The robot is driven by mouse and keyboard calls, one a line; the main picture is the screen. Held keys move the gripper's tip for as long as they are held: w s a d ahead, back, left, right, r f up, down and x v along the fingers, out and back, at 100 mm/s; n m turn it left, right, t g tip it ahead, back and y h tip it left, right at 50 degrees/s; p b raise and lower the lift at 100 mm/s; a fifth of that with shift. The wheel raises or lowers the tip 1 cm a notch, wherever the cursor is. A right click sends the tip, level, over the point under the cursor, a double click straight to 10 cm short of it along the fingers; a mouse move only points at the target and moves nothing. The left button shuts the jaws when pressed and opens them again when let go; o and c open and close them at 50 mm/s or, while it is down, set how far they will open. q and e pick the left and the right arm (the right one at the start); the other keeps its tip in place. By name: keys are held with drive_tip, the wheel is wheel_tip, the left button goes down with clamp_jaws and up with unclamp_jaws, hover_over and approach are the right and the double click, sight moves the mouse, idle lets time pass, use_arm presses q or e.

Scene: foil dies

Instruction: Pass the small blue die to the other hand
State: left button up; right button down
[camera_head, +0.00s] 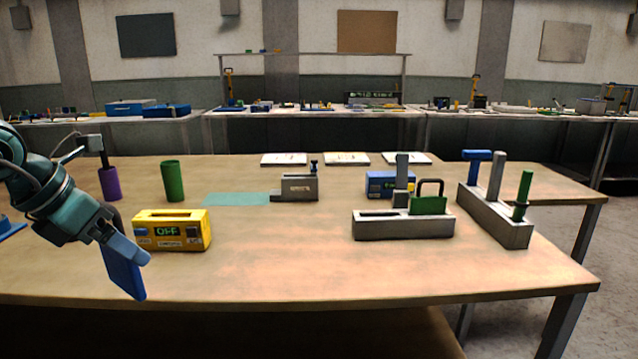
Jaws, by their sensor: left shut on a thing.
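My left gripper (122,247) reaches in from the left, in front of the table's left part. It is shut on the small blue die (125,275), a flat blue plate that hangs tilted below the fingers. The plate is near the table's front left edge, clear of the yellow box. Its upper end is hidden by the fingers. My right gripper is not in view.
A yellow box (172,230) reading OFF stands just right of my left gripper. Behind are purple (110,184) and green (173,181) cylinders. Grey racks (404,226) (497,218) stand at the right. The table's (290,265) front middle is clear.

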use_arm(q)
drive_tip(key=s+d+f+m+g+y, duration=0.2)
drive_tip(key=d+f+m+g, duration=0.6)
drive_tip(key=m, duration=0.7)
drive_tip(key=s+d+f+m+g+y, duration=0.1)
drive_tip(key=d+f+m+g, duration=0.4)
drive_tip(key=f+m, duration=0.7)
drive_tip(key=s+r+m+p, duration=0.1)
drive_tip(key=s+r+p, duration=0.1)
drive_tip(key=r+p, duration=0.6)
drive_tip(key=s+r+m+p, duration=0.2)
drive_tip(key=s+r+p, duration=0.1)
drive_tip(key=r+p, duration=0.5)
drive_tip(key=shift+d+t, duration=0.3)
drive_tip(key=shift+d, duration=0.05)
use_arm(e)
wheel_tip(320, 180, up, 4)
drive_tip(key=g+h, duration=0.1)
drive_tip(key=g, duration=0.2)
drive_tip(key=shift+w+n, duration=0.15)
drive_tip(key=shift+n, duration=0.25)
use_arm(q)
drive_tip(key=shift+w, duration=0.1)
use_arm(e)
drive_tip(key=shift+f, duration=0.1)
